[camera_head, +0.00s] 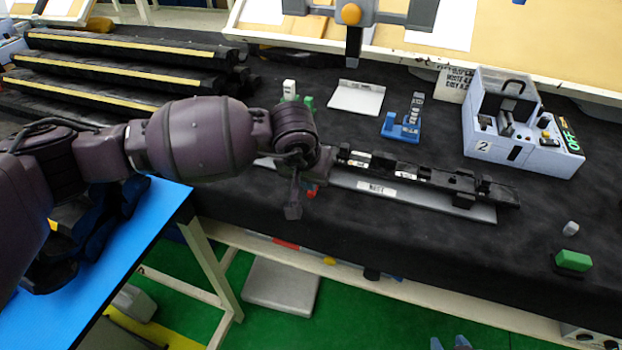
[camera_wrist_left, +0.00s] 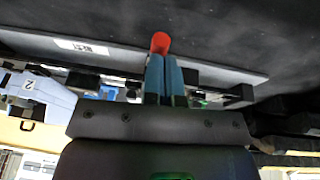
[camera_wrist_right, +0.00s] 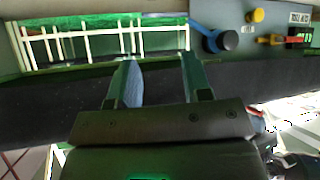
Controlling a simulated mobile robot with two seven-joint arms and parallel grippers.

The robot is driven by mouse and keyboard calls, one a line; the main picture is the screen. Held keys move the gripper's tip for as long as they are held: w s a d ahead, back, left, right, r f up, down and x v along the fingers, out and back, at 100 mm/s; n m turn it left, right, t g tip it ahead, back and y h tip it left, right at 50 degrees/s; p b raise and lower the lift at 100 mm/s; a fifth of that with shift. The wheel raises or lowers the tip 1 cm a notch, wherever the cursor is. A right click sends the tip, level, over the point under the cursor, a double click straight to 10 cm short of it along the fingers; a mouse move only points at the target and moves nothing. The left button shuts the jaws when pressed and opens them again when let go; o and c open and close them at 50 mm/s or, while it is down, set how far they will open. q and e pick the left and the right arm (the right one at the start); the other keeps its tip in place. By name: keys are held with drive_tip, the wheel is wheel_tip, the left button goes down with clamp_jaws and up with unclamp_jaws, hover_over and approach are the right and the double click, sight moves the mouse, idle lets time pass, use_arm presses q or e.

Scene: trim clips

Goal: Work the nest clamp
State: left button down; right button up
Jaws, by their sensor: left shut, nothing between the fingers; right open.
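The nest is a long dark fixture (camera_head: 420,175) on a grey base plate (camera_head: 470,209) with a white label, lying on the black bench mat. At its left end is a red-tipped clamp handle (camera_head: 312,191), partly hidden by my left arm. My left gripper (camera_head: 293,212) is shut and empty, pointing down beside the handle. In the left wrist view the red tip (camera_wrist_left: 160,43) shows just beyond the closed fingertips (camera_wrist_left: 162,60); I cannot tell whether they touch. My right gripper (camera_wrist_right: 157,65) is open and empty; its fingertips (camera_head: 450,343) just show at the head view's bottom edge.
A grey tester marked 2 (camera_head: 520,150), a blue stand (camera_head: 400,130) and a white plate (camera_head: 356,98) stand behind the nest. Dark trim strips (camera_head: 120,75) lie at left. A green block (camera_head: 573,261) sits at right. A control panel (camera_wrist_right: 270,45) shows in the right wrist view.

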use_arm(q)
drive_tip(key=shift+f+b, duration=0.3)
drive_tip(key=shift+f, duration=0.25)
drive_tip(key=shift+s+f, duration=0.1)
drive_tip(key=shift+f, duration=0.15)
drive_tip(key=shift+s+a+f+b, duration=0.1)
drive_tip(key=shift+f+b, duration=0.15)
drive_tip(key=shift+b, duration=0.25)
drive_tip(key=shift+f, duration=0.2)
use_arm(e)
drive_tip(key=shift+w+a+f, duration=0.1)
drive_tip(key=shift+w+f, duration=0.1)
drive_tip(key=shift+w, duration=0.25)
drive_tip(key=shift+w+a+f, duration=0.1)
drive_tip(key=shift+w+f, duration=0.05)
drive_tip(key=shift+w, duration=0.3)
drive_tip(key=shift+s+d+f, duration=0.1)
drive_tip(key=shift+s+f, duration=0.05)
drive_tip(key=shift+s, duration=0.1)
